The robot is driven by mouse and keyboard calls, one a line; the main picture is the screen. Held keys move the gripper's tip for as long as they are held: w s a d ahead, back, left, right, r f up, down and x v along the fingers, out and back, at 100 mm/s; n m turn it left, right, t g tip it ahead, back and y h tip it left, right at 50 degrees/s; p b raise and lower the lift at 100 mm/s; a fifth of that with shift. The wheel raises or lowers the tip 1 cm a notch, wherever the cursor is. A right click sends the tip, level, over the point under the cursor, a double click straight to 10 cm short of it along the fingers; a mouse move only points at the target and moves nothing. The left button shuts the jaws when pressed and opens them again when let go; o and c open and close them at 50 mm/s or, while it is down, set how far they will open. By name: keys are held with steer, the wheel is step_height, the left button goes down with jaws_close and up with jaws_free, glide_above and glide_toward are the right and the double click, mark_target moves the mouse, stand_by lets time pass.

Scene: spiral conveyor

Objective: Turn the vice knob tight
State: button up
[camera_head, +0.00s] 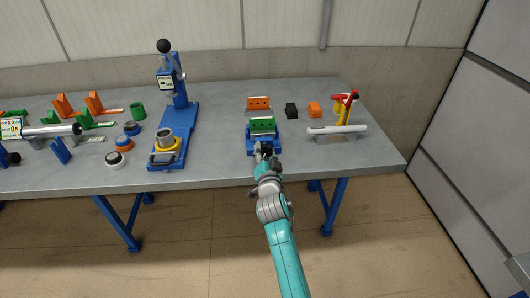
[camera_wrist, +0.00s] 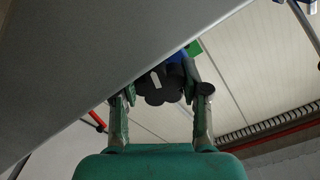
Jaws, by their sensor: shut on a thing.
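The vice (camera_head: 278,139) is blue and stands near the front edge of the grey table, with a green block (camera_head: 262,125) in its jaws. My gripper (camera_head: 264,153) is at the front of the vice and hides most of its knob in the head view. In the wrist view the black lobed vice knob (camera_wrist: 158,87) sits between the two fingers of my gripper (camera_wrist: 162,94), and the fingers are shut on it. A bit of the blue vice and a green edge show behind the knob.
The grey table (camera_head: 225,140) has free room left of the vice. A blue press (camera_head: 178,105) stands further left. An orange block (camera_head: 258,103), a black block (camera_head: 291,111) and a stand with a metal bar (camera_head: 338,130) are behind and right.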

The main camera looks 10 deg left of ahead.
steer(key=m, duration=0.6)
steer(key=shift+f, duration=0.1)
steer(key=m, duration=0.5)
steer(key=shift+a, duration=0.1)
steer(key=shift+m, duration=0.5)
steer(key=o, duration=1.1)
steer(key=shift+o, duration=0.2)
